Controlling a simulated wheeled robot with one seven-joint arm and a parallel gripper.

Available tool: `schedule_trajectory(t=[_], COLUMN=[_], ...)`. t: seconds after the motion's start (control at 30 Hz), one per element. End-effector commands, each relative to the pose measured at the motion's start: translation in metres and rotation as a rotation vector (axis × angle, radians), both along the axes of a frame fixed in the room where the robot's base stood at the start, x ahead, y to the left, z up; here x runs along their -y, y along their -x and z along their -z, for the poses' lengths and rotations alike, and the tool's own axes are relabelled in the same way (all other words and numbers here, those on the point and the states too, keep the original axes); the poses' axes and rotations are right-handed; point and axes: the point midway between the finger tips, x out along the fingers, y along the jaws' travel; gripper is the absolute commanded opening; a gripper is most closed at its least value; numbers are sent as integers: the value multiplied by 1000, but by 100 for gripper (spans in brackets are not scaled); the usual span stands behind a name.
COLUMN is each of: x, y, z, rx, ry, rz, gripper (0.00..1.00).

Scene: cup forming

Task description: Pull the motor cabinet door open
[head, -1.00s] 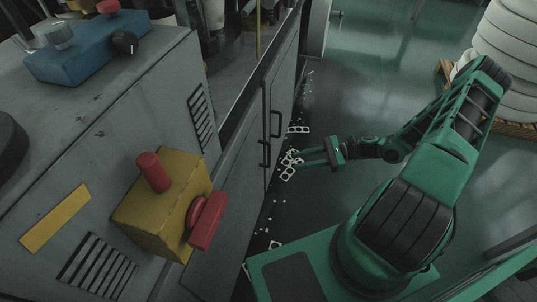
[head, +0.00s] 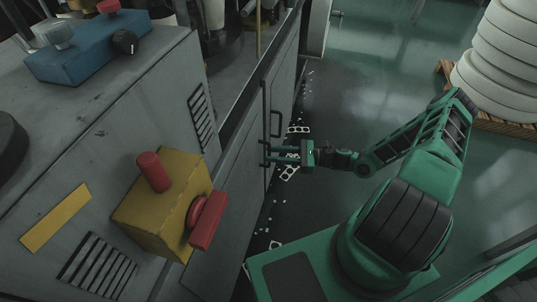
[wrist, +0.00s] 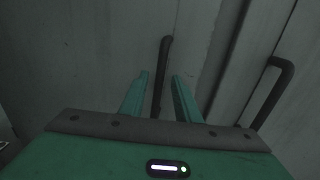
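The grey cabinet has two door panels, and both look shut. The farther door (head: 284,80) carries an upright dark bar handle (head: 275,122). The nearer door (head: 225,205) has a similar handle, mostly hidden by my gripper in the head view. My gripper (head: 270,153) points left at the nearer handle, its fingertips at the door face. In the wrist view my gripper (wrist: 160,90) is open, and the nearer handle (wrist: 163,62) stands between its two green fingers. A gap to the right finger shows; contact with the left finger is unclear. The farther handle (wrist: 276,92) is outside the fingers, at right.
A yellow box (head: 160,215) with a red button and a red lever juts from the machine at the near left. White scraps (head: 290,172) lie on the floor beneath my gripper. White stacked rolls (head: 500,65) stand on a wooden pallet at right.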

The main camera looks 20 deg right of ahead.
Motion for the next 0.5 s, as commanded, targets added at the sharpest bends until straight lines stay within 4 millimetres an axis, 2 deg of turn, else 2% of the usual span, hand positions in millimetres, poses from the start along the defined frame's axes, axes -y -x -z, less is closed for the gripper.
schedule_trajectory(t=[0.2, 0.5], x=[-17, -19], y=[-7, -9], z=[0, 0], rx=[0, 0], ry=[1, 1], rz=[-1, 0], gripper=[30, 30])
